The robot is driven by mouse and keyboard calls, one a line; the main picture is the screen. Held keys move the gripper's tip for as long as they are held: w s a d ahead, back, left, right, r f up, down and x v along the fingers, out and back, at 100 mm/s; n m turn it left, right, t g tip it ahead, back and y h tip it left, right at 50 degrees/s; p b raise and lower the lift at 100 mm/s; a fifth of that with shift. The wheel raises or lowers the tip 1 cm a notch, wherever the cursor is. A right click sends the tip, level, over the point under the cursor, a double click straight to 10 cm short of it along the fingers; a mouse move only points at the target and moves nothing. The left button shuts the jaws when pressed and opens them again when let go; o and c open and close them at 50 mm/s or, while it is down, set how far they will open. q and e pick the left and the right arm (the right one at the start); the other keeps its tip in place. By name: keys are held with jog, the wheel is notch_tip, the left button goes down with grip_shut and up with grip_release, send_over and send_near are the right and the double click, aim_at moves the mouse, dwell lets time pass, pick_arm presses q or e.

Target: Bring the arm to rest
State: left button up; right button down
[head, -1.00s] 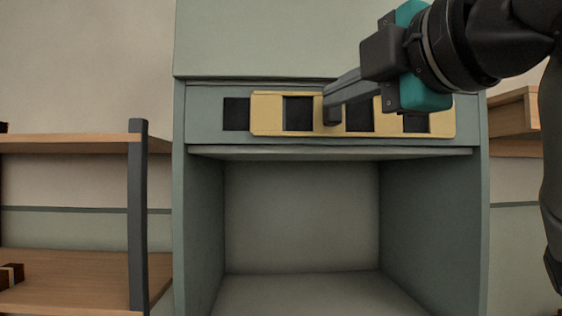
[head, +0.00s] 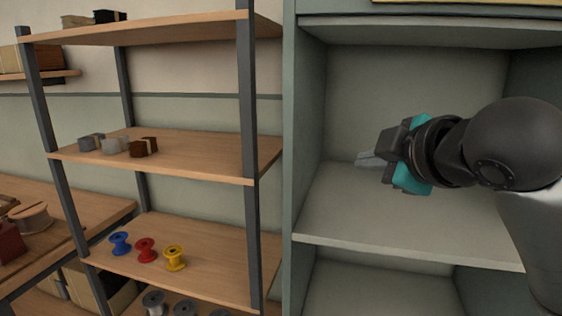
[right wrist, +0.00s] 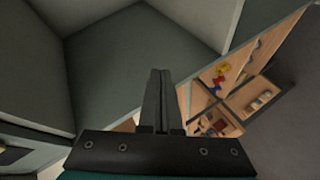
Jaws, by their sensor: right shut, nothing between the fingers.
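My right gripper (head: 368,160) is in front of the open bay of the grey-green cabinet (head: 291,150) in the head view, pointing left. In the right wrist view its two fingers (right wrist: 160,75) lie together, shut with nothing between them. My right arm comes in from the right side of the head view. My left gripper is in neither view.
A wooden shelf unit (head: 215,152) with dark posts stands left of the cabinet. A workbench (head: 70,205) is at the far left.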

jog(key=s+f+m+g, duration=0.2)
jog(key=s+f+m, duration=0.1)
jog(key=f, duration=1)
jog(key=s+f+m+g, duration=0.2)
jog(key=s+f+m, duration=0.2)
jog(key=f, duration=0.8)
jog(key=s+d+f+m+g+h, duration=0.3)
jog(key=s+f+m+g, duration=0.3)
jog(key=s+f, duration=1.2)
notch_tip(320, 180, down, 21)
jog(key=s, duration=0.3)
jog(key=s+d+f+g, duration=0.2)
jog(key=s+d+f, duration=0.1)
jog(key=s+f, duration=1)
jog(key=shift+s+f+n, duration=0.3)
jog(key=shift+s+f, duration=0.05)
jog(key=shift+s, duration=0.65)
